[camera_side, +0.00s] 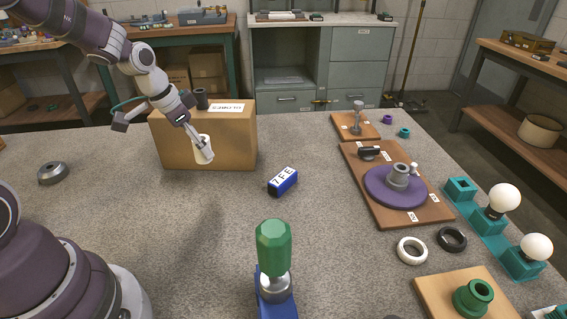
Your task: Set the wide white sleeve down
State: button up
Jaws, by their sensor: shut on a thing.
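My gripper (201,138) is shut on the wide white sleeve (205,155), at the left of the picture. The sleeve is a short white cylinder, slightly tilted. It shows in front of the face of a cardboard box (235,146), with its lower end near the box's bottom edge. I cannot tell whether it touches the table (160,215) or hangs just above it. The finger pads are small and partly merge with the sleeve.
A blue labelled block (283,181) lies right of the box. A green piece (273,247) stands in a blue holder at the front. A purple disc (395,187) sits on a wooden board, with white (412,251) and black (452,239) rings nearby. The centre-left table is clear.

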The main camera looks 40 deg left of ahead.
aim_at(144, 200)
jog(key=s+a+n+y, duration=0.2)
jog(key=s+a+n, duration=0.5)
jog(key=s+a, duration=0.3)
jog(key=f, duration=0.2)
jog(key=s+f, duration=0.1)
jog(key=f, duration=0.2)
jog(key=s+d+f, duration=0.1)
jog(key=f, duration=0.2)
jog(key=shift+f, duration=0.1)
jog(key=shift+a+f, duration=0.1)
jog(key=shift+f, duration=0.15)
jog(key=shift+f, duration=0.15)
jog(key=o, duration=1)
jog(key=shift+o, duration=0.2)
